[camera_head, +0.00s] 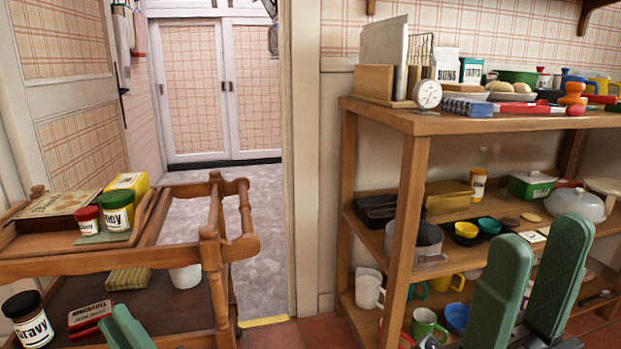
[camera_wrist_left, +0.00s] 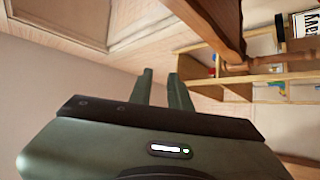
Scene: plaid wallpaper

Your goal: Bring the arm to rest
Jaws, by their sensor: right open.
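My left gripper (camera_head: 124,318) shows only as green fingertips at the bottom left of the head view, in front of the wooden trolley. In the left wrist view its two fingers (camera_wrist_left: 162,78) stand a little apart with nothing between them. My right gripper (camera_head: 541,234) is at the lower right of the head view, in front of the shelf unit. Its two green fingers point up and are spread, with nothing held between them. Most of both arms is out of view.
The wooden trolley (camera_head: 226,250) on the left carries jars and boxes. The wooden shelf unit (camera_head: 410,123) on the right is crowded with kitchenware. Between them, the grey floor (camera_head: 262,240) is clear, leading to a pale cupboard (camera_head: 192,85).

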